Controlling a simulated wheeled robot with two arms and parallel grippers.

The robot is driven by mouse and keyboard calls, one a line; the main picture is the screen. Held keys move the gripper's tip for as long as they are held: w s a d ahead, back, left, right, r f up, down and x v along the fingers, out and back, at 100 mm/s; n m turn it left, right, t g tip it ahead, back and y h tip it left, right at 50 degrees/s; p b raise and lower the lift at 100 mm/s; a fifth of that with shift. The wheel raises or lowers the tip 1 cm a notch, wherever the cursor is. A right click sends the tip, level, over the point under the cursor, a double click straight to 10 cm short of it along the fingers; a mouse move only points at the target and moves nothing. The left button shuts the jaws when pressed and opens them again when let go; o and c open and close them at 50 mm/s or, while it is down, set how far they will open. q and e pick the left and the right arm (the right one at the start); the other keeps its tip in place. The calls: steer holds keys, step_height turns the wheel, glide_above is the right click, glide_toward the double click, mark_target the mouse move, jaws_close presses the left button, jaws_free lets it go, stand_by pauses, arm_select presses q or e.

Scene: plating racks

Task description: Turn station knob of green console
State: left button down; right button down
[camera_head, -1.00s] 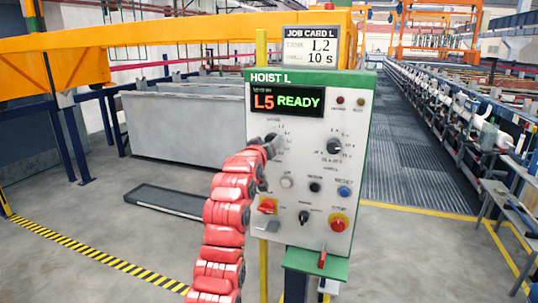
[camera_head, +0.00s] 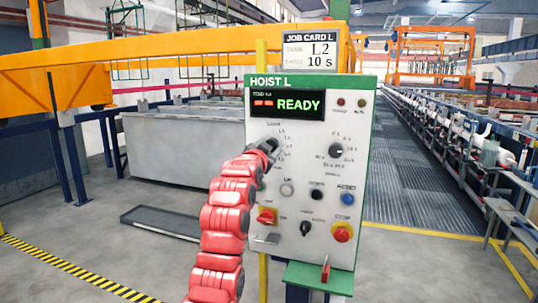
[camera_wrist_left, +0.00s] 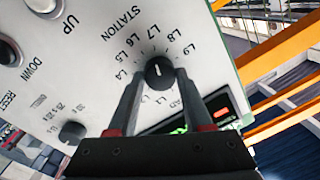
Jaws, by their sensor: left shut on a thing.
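The green-edged console (camera_head: 312,180), labelled HOIST L, stands upright in the middle of the head view. Its station knob (camera_wrist_left: 159,72) is a black dial ringed by L-numbers in the left wrist view; a white line on it runs roughly up and down there. My left gripper (camera_head: 268,147) is at the dial on the console's upper left. In the wrist view its fingers stand on both sides of the knob, shut on it. The fingers hide some labels. The console display (camera_head: 287,104) shows red dashes and green READY. My right gripper is not in view.
A job card (camera_head: 310,51) above the console reads L2 and 10 s. A grey tray (camera_head: 160,222) lies on the floor at left.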

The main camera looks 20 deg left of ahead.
arm_select(q)
steer(key=shift+f+m+b, duration=0.2)
steer(key=shift+m+b, duration=0.25)
steer(key=shift+m, duration=0.65)
steer(key=shift+c, duration=1.6)
jaws_free()
steer(key=shift+w+r, duration=0.1)
steer(key=s, duration=1.7)
steer(key=shift+s+d+f+b, duration=0.15)
steer(key=shift+s+f+b, duration=0.1)
steer(key=shift+b, duration=0.2)
